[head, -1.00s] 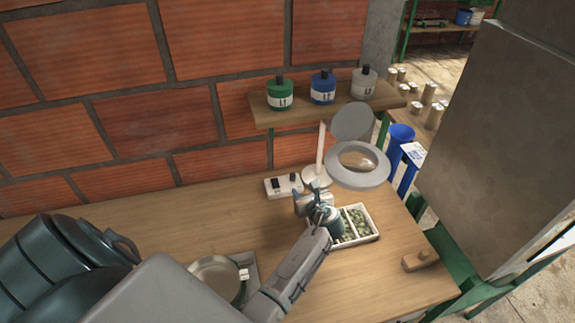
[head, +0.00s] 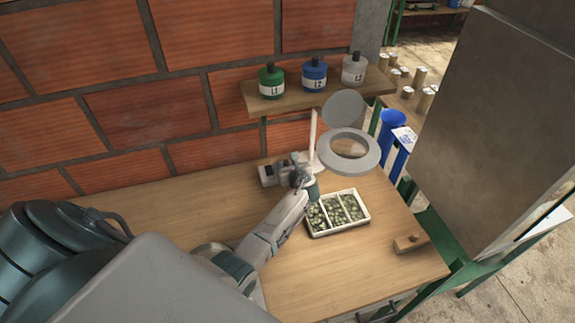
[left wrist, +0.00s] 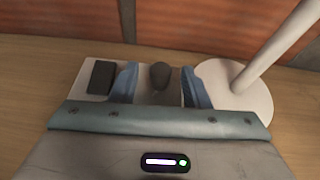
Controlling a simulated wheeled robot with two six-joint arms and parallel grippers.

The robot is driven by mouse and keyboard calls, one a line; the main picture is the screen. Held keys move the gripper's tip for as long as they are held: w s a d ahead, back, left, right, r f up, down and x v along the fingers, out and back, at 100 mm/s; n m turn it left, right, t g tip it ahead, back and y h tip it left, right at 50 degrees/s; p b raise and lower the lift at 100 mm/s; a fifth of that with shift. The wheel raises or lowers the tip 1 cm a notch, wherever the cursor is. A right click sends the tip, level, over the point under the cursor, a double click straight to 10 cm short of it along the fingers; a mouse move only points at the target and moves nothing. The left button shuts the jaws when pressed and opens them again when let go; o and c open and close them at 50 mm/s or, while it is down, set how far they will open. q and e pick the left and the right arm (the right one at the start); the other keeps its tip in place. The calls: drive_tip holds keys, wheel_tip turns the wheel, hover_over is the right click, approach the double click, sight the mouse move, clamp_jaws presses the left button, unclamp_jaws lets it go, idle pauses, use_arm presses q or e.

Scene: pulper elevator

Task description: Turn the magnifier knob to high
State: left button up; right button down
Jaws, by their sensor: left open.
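The magnifier (head: 350,154) stands on the bench with its grey ring and raised round lid. Its pale post (left wrist: 285,45) and round base (left wrist: 215,72) show at the right in the left wrist view. A white control box (left wrist: 88,97) stands left of the base, with a black switch (left wrist: 100,77) and a dark knob (left wrist: 160,75). My left gripper (left wrist: 158,84) is open, with one blue finger on each side of the knob; I cannot tell whether they touch it. In the head view, my left gripper (head: 292,168) covers much of the control box (head: 267,175). My right gripper is not in view.
A white divided tray (head: 340,229) of greenish beans lies right of my left gripper. Green, blue and white jars stand on the shelf (head: 320,95) above. A small wooden block (head: 410,242) lies near the bench's right edge. The left bench is clear.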

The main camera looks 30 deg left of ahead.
use_arm(q)
drive_tip(key=shift+c, duration=0.2)
clamp_jaws()
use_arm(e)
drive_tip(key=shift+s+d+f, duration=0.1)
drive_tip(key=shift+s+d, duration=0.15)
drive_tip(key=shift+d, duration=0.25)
